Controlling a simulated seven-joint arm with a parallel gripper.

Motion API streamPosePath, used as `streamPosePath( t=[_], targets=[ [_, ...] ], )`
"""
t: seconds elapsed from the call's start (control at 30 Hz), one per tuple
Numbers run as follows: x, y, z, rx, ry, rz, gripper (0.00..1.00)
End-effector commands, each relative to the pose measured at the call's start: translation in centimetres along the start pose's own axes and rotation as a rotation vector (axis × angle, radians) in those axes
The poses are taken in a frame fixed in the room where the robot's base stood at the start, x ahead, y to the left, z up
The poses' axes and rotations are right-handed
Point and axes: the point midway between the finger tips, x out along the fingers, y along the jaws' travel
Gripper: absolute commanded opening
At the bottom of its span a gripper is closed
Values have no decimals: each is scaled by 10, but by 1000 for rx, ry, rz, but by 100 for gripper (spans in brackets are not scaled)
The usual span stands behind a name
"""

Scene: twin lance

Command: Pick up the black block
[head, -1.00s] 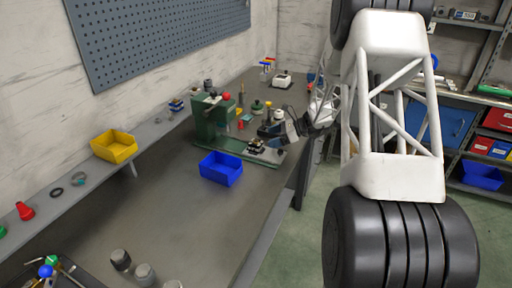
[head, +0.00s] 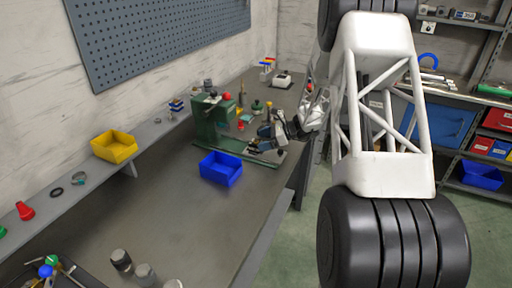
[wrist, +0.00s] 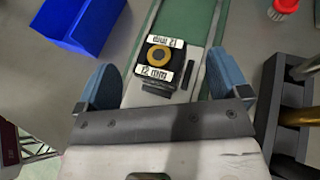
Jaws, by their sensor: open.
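The black block (wrist: 152,68) shows in the wrist view, with a brass-coloured ring on top and white labels, one reading "12 mm". It rests on the pale strip of the green fixture base (wrist: 200,22). My gripper (wrist: 164,84) is open, with its two blue fingers wide apart on either side of the block's near end. The block is ahead of the palm and not gripped. In the head view my gripper (head: 268,138) is over the right end of the fixture and largely hides the block.
A thin dark bar (wrist: 186,75) lies right of the block. A blue bin (head: 220,168) stands in front of the green fixture (head: 207,122). A red knob (wrist: 286,6) and dark posts are at right in the wrist view.

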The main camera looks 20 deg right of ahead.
Motion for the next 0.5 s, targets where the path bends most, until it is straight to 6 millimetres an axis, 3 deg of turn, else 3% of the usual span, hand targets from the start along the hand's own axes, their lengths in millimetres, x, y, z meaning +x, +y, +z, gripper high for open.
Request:
streamPosePath(
  t=[0.2, 0.5],
  targets=[
    [26, 1, 1, -1, 0, 2, 94],
    [35, 1, 0, 0, 0, 0, 94]
  ],
)
